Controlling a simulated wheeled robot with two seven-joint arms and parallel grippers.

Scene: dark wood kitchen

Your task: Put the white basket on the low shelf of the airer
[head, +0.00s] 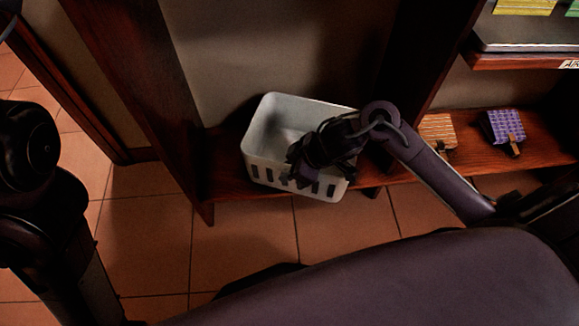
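The white basket (268,120) has slotted walls and an open top. It is at the low wooden shelf (225,172) in the middle of the head view, set at an angle, with its near side at or over the shelf's front edge. Whether it rests fully on the board cannot be told. My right gripper (300,168) is at the basket's near right wall and overlaps it. Its dark body hides part of the rim and inside, and its fingers' grip is not clear. My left arm shows at the left edge, but its gripper is not in view.
An upright dark post (140,90) stands left of the basket. Farther right on the low shelf lie an orange patterned item (438,128) and a purple patterned item (503,126). A labelled upper shelf (520,62) is above them. The tiled floor (145,240) in front is clear.

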